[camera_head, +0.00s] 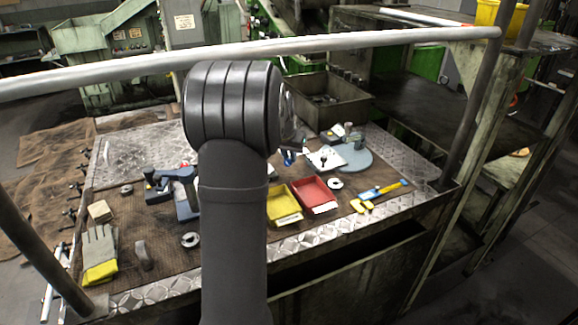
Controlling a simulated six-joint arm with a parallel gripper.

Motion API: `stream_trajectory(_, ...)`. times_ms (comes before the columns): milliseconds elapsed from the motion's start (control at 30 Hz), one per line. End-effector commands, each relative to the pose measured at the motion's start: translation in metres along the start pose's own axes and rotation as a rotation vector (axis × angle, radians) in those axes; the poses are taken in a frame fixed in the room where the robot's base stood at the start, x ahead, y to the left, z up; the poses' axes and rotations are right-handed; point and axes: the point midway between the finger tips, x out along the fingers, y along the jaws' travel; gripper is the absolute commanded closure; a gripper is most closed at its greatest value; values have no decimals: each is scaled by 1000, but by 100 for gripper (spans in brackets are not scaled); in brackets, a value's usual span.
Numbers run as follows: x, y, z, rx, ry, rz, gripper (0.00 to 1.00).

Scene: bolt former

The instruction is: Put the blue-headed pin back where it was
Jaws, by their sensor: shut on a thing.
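My own dark arm fills the middle of the view and hides the part of the bench behind it. A dark, shiny sliver shows past its right edge, but I cannot make out gripper fingers there. A small blue thing (288,158) shows just right of the arm, low beside the sliver. It may be the blue-headed pin, but it is too small to tell, and I cannot see what holds it. A white plate (334,161) with small dark-topped pieces on it lies to its right, on or against a grey-blue round base (356,163).
A yellow bin (284,220) and a red bin (316,209) stand at the front of the bench. Metal rings, a yellow-blue tool (380,191), a glove (99,258) and a blue-grey device (178,184) lie around. A railing (400,38) crosses above; a metal crate (335,98) stands behind.

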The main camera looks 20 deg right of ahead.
Motion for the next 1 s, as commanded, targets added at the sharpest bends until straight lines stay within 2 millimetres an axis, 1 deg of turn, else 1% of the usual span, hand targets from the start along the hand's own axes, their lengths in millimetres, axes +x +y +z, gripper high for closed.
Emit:
stream_trajectory(133,10,-2,3,0,-1,0,100)
stream_trajectory(333,36,-1,14,-1,-1,1,100)
stream_trajectory(733,41,-1,16,0,0,1,100)
stream_trajectory(767,41,-1,16,0,0,1,81)
stream_trajectory(800,41,-1,16,0,0,1,73)
stream_trajectory(833,41,-1,16,0,0,1,68)
stream_trajectory(867,41,-1,16,0,0,1,65)
stream_trajectory(1000,41,-1,16,0,0,1,65)
